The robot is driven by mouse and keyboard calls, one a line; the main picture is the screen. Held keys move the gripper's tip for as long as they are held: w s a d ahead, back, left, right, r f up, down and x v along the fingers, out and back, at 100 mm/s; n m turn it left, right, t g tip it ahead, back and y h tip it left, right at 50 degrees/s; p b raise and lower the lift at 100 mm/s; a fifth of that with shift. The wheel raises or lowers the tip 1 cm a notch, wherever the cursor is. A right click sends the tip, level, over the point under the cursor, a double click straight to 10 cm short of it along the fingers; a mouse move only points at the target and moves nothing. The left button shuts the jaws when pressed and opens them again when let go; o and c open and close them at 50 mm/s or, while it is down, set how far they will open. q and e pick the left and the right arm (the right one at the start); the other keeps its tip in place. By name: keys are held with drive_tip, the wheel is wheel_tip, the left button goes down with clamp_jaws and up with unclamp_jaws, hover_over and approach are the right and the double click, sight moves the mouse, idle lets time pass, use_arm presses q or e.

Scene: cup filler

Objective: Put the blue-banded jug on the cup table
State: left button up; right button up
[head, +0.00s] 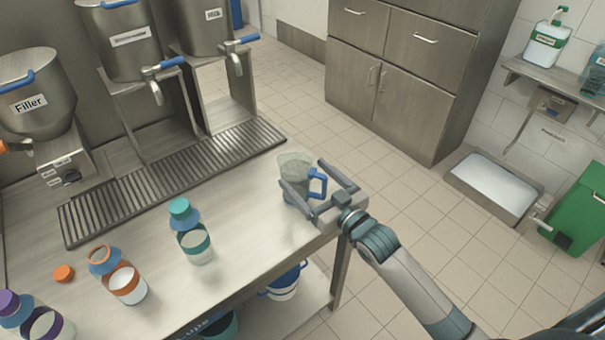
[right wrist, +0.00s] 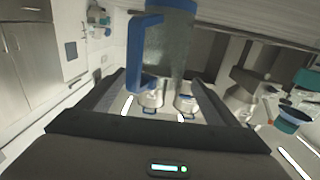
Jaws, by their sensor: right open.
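The blue-banded jug (head: 297,163) is clear grey with a blue handle (head: 317,184). It is at the right end of the steel counter, near its edge. My right gripper (head: 301,173) is open, with one finger on each side of the jug and its handle toward the palm. In the right wrist view the jug (right wrist: 172,50) shows between and beyond the open fingers, with a blue band at the picture's top and the handle at left. Whether a finger touches it I cannot tell. My left gripper is not in view. I cannot pick out the cup table.
Bottles with teal (head: 191,235), orange (head: 122,280) and purple (head: 30,318) lids or bands stand on the counter, with an orange cap (head: 64,273). Steel dispensers (head: 125,42) stand behind a drain grate (head: 175,180). A sink (head: 492,187) and green bin (head: 580,220) are right.

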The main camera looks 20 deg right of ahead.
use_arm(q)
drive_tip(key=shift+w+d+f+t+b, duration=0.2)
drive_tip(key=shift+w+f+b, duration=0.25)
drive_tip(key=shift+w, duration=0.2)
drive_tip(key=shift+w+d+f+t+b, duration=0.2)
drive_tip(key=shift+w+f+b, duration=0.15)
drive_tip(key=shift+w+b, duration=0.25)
use_arm(e)
drive_tip(key=v, duration=0.9)
